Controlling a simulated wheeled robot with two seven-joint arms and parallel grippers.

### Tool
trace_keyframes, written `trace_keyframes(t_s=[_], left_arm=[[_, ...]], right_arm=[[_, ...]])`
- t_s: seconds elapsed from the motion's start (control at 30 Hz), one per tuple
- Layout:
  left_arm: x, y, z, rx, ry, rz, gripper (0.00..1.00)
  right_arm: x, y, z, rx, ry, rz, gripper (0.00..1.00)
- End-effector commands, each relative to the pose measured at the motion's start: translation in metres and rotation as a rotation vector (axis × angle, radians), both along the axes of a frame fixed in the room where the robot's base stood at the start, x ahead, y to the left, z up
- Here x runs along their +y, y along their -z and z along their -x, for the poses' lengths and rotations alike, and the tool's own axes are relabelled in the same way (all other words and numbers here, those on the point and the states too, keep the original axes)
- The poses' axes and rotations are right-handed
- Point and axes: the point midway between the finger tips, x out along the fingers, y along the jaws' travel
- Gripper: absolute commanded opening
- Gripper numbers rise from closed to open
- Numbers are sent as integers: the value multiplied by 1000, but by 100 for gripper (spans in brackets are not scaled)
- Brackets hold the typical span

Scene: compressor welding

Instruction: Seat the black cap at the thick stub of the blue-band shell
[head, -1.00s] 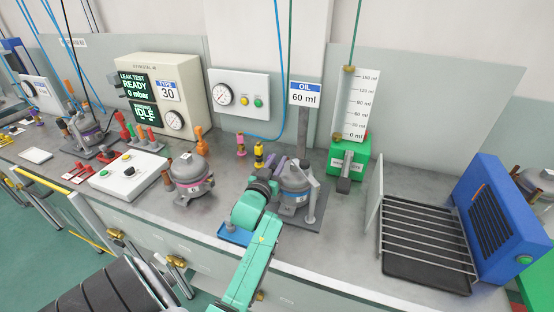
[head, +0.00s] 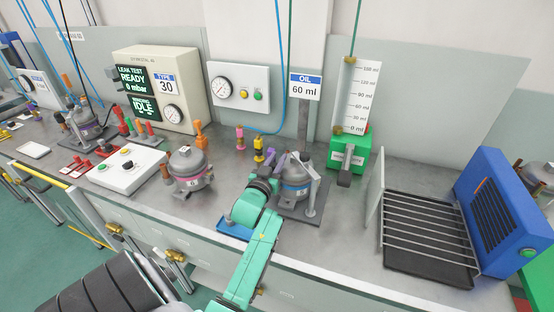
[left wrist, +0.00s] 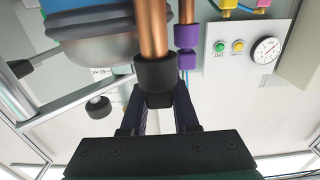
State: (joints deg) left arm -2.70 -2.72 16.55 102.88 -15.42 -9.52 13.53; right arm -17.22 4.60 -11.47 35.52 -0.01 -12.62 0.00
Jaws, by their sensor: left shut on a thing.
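The blue-band shell (head: 295,178) is a grey, domed compressor body standing on a dark plate at the middle of the bench. In the left wrist view its blue band (left wrist: 68,4) shows at the top left. My left gripper (head: 268,184) is at the shell's left side, and its fingers are partly hidden by the wrist. In the left wrist view the gripper (left wrist: 160,102) is shut on the black cap (left wrist: 155,72). The cap meets the end of the thick copper stub (left wrist: 153,28), in line with it; how deep it sits I cannot tell. A purple cap (left wrist: 187,36) is on the thinner copper stub beside it.
A grey clamp post (head: 314,195) stands close at the shell's right. A blue tray (head: 234,229) lies under my arm. A pink-band shell (head: 188,170) stands to the left, a green oil unit (head: 348,152) to the right. A wire rack (head: 428,232) lies farther right.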

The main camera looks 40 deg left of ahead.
Motion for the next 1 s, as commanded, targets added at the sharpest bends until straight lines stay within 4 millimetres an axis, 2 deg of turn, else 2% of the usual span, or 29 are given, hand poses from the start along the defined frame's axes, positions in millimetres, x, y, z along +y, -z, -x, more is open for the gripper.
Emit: trace_keyframes(t_s=[0.17, 0.73, 0.77, 0.83, 1.0], left_arm=[[0, 7, 0, 0, 0, 0, 0], [0, 7, 0, -1, 0, 0, 0], [0, 7, 0, -1, 0, 0, 36], [0, 7, 0, -1, 0, 0, 63], [0, 8, 0, 0, 0, 0, 63]], right_arm=[[0, 5, 0, -1, 0, 0, 76], [0, 2, -1, -1, 0, 0, 76], [0, 2, -1, -1, 0, 0, 76], [0, 2, -1, -1, 1, 0, 76], [0, 2, -1, -1, 1, 0, 76]])
